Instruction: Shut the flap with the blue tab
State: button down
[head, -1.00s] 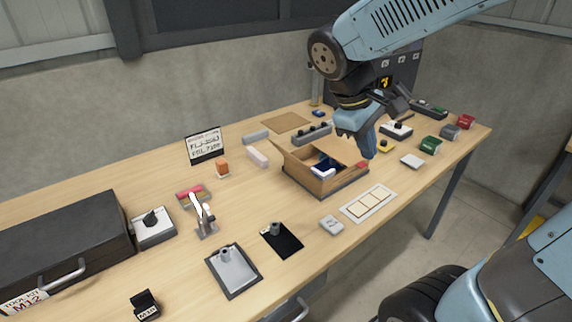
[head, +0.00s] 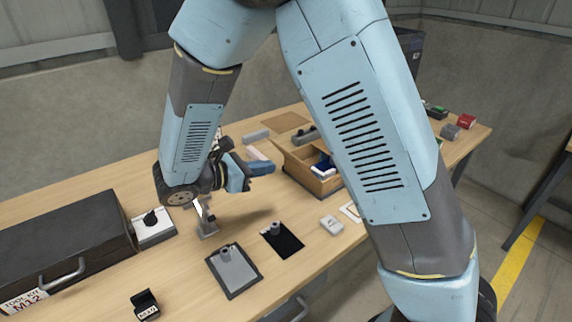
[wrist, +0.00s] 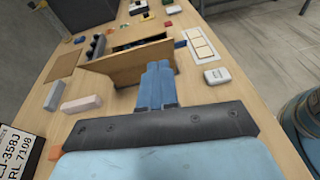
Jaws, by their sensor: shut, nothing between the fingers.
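The wooden box (head: 308,181) stands on the table, partly hidden behind my arm in the head view. In the wrist view, its near flap (wrist: 115,66) stands raised and tilted outward toward my gripper. A small blue piece (wrist: 180,44) shows at that flap's right end and looks like the blue tab. My gripper (head: 268,166) is shut and empty, left of the box in the head view. In the wrist view, the blue fingertips of my gripper (wrist: 158,64) overlap the flap's lower edge; I cannot tell whether they touch it. The box's far side is mostly hidden.
A pale block (wrist: 82,104), a grey block (wrist: 54,96) and a sign (wrist: 18,150) stand near my gripper. A white framed panel (wrist: 200,42) and a small light box (wrist: 217,76) lie right of the box. A lever clamp (head: 207,222) stands below my wrist.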

aim_at(297, 160)
jog(key=shift+n+t, duration=0.7)
jog(key=w+d+f, duration=0.1)
jog(key=d, duration=0.1)
jog(key=w+d+f, duration=0.1)
jog(key=w, duration=0.1)
jog(key=w+d+f, duration=0.1)
jog(key=w+d, duration=0.1)
jog(key=shift+w+d, duration=0.2)
jog(key=shift+d, duration=0.15)
jog(key=shift+d, duration=0.1)
jog(key=shift+w+r, duration=0.1)
